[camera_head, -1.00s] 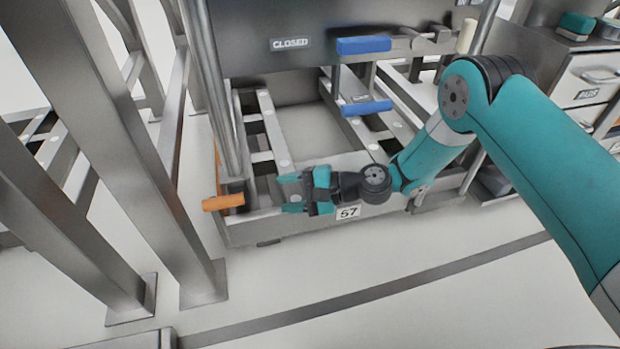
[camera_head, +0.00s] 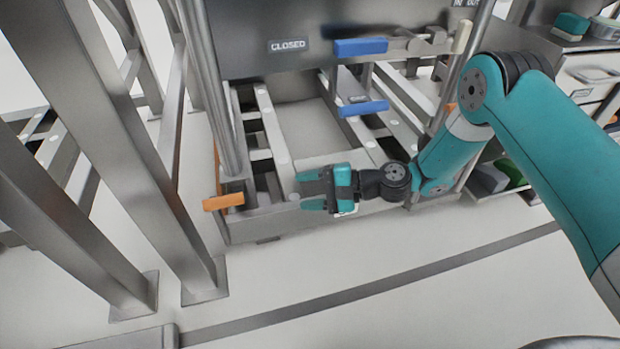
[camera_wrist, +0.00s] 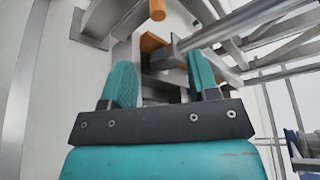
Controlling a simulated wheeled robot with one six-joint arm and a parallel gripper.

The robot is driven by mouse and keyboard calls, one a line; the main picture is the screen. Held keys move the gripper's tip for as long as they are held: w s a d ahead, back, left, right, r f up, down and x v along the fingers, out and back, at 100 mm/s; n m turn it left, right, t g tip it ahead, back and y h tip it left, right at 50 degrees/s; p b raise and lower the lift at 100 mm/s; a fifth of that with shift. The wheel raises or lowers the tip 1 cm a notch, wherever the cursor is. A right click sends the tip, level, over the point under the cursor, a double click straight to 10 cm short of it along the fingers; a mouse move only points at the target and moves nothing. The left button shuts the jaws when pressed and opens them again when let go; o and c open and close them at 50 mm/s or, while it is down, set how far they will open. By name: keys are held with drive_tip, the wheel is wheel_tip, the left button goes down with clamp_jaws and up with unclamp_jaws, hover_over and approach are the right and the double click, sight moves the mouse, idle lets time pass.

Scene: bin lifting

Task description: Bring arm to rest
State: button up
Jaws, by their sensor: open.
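My gripper (camera_head: 305,189) is open and empty in the head view, with its two teal fingers pointing left. It appears in front of the front beam of the metal lifting frame, to the right of an orange handle (camera_head: 223,201). My teal arm reaches in from the right side. In the wrist view, my gripper (camera_wrist: 163,85) shows its fingers spread with nothing between them. Orange parts (camera_wrist: 150,42) and grey metal bars show beyond the fingertips.
Blue handles (camera_head: 361,47) and a "CLOSED" sign (camera_head: 287,45) are on the lifter. Steel posts (camera_head: 130,150) stand at left. A drawer cabinet (camera_head: 590,75) is at back right, with a green bin (camera_head: 515,172) below. The floor (camera_head: 330,260) in front is clear.

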drive_tip(key=s+d+r+n+g+h+p, duration=0.1)
drive_tip(key=s+d+r+n+h+p, duration=0.15)
drive_tip(key=r, duration=0.55)
drive_tip(key=s+d+r+n+h+p, duration=0.1)
drive_tip(key=s+r+n, duration=0.15)
drive_tip(key=r, duration=0.45)
drive_tip(key=s+d+r+n+g+h+p, duration=0.15)
drive_tip(key=r+n, duration=0.25)
drive_tip(key=r, duration=0.4)
drive_tip(key=s+d+r+n+t+h+p, duration=0.1)
drive_tip(key=s+d+r+n+h+p, duration=0.15)
drive_tip(key=s+d+r, duration=0.45)
drive_tip(key=s+d+r+n+t+h+p, duration=0.2)
drive_tip(key=s+d+r+h, duration=0.3)
drive_tip(key=s, duration=0.4)
wheel_tip(320, 180, up, 37)
drive_tip(key=d+y+p, duration=0.1)
drive_tip(key=p, duration=3.6)
drive_tip(key=shift+p, duration=0.35)
drive_tip(key=shift+s+g, duration=0.1)
drive_tip(key=shift+g, duration=0.15)
